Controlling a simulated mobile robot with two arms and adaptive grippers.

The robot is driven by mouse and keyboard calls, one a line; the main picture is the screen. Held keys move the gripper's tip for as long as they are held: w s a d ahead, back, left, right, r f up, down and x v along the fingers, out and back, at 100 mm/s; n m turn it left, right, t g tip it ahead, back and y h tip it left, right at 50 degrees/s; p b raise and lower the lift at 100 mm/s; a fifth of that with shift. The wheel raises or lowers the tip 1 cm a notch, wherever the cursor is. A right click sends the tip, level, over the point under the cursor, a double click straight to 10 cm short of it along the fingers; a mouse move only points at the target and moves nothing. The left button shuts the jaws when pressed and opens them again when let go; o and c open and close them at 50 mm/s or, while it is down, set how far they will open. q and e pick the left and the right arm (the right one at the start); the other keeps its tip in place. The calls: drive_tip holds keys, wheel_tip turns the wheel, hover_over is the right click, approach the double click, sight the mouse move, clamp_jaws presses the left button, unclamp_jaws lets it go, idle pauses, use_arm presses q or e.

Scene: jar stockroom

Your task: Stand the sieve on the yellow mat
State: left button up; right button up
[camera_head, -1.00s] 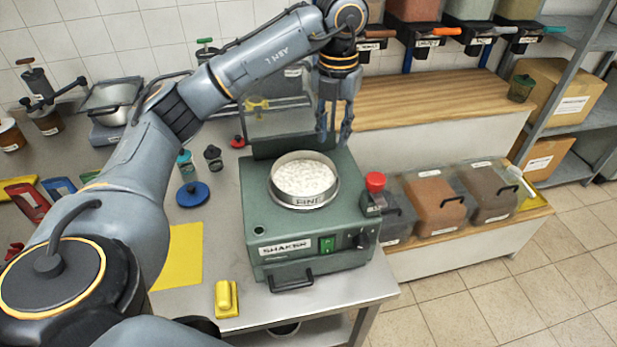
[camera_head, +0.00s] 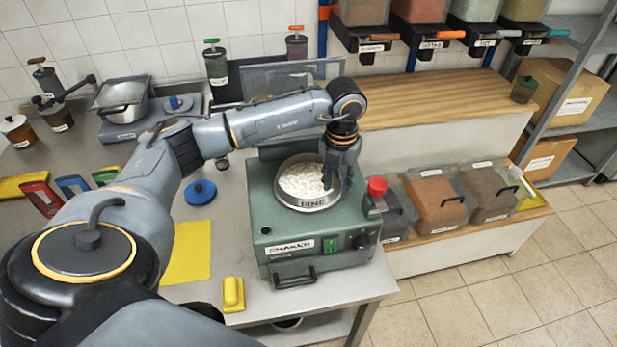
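The sieve (camera_head: 303,203) is a round metal ring labelled FINE, holding white grains. It sits level on top of the green shaker (camera_head: 278,228). My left gripper (camera_head: 338,188) points down at the sieve's right rim, its two fingers apart. One finger seems to be inside the rim and the other outside; I cannot tell whether they touch it. The flat yellow mat (camera_head: 190,254) lies bare on the steel bench left of the shaker, partly hidden by my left arm. My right gripper is not in view.
A yellow block-like object (camera_head: 233,293) lies between mat and shaker front. A blue round lid (camera_head: 200,192) lies behind the mat. A red knob (camera_head: 377,187) stands at the shaker's right. Lidded bins (camera_head: 437,196) are further right.

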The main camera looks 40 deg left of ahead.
use_arm(q)
clamp_jaws()
drive_tip(key=shift+r, duration=0.2)
idle(0.3)
drive_tip(key=shift+w+r, duration=0.1)
drive_tip(key=shift+r, duration=0.2)
wheel_tip(320, 180, up, 2)
drive_tip(key=shift+r+b, duration=0.1)
drive_tip(key=shift+b, duration=0.5)
drive_tip(key=s+d+r+b, duration=0.4)
drive_tip(key=s+r, duration=0.5)
drive_tip(key=s, duration=0.4)
drive_tip(key=shift+d+r, duration=0.4)
drive_tip(key=shift+d, duration=0.25)
